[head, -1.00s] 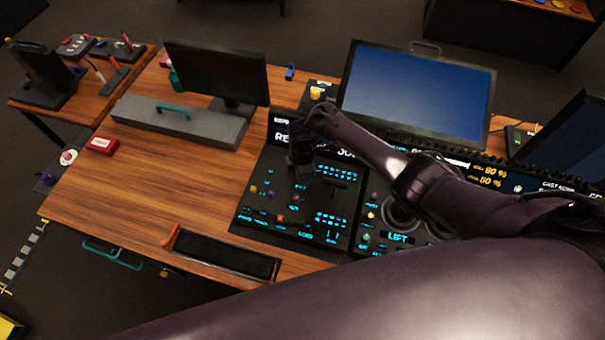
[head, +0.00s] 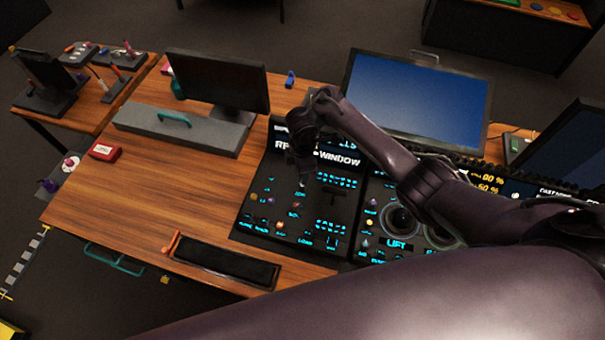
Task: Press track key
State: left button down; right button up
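The dark control panel (head: 255,222) lies on the wooden desk, with rows of small lit cyan keys and several coloured knobs. Large lettering ending in "WINDOW" shows on its upper left part, and "LIFT" on its lower right part. A round trackball housing (head: 400,221) sits near "LIFT", with a second one beside it, partly behind my arm. The key labels are too small to read, so I cannot pick out the track key. My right gripper (head: 301,166) hangs over the upper left part of the panel, fingers downward. Its opening is unclear. My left gripper is not in view.
A large blue-screen monitor (head: 415,98) stands behind the panel. A smaller dark monitor (head: 217,84) and a grey box (head: 180,130) stand to the left. A black tray (head: 225,262) lies at the front edge. The desk's left middle is clear.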

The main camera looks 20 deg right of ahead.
aim_at(265, 222)
jog(key=k, duration=1.5)
